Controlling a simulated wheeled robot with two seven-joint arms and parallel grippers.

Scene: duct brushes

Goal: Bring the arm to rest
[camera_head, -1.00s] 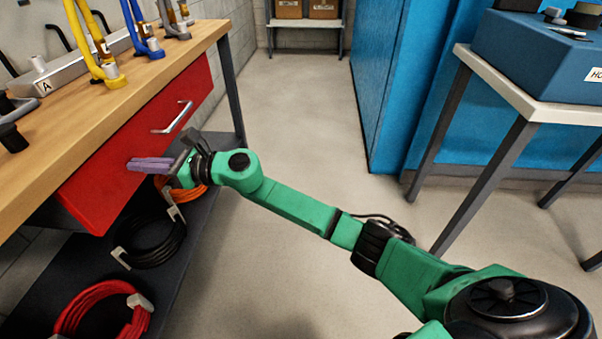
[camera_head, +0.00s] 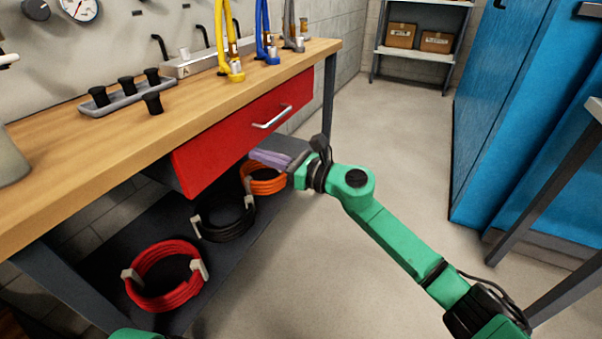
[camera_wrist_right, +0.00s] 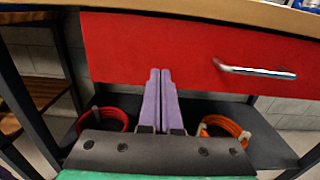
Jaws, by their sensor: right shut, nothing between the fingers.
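My right arm, green with black joints, reaches in from the lower right of the head view. Its gripper (camera_head: 271,158) has purple fingers and is shut and empty in front of the red drawer (camera_head: 215,146), below the drawer's handle (camera_head: 272,117). In the right wrist view the two purple fingers (camera_wrist_right: 159,95) lie side by side, with the red drawer front (camera_wrist_right: 150,45) beyond them and the handle (camera_wrist_right: 255,71) to their right. The drawer sticks out a little from under the bench top. A small green part at the bottom edge of the head view is mine; the left gripper does not show.
The wooden bench (camera_head: 60,150) carries a rack with black knobs (camera_head: 128,92) and blue and yellow tools. A blue cabinet (camera_head: 520,130) stands right. The floor between is clear.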

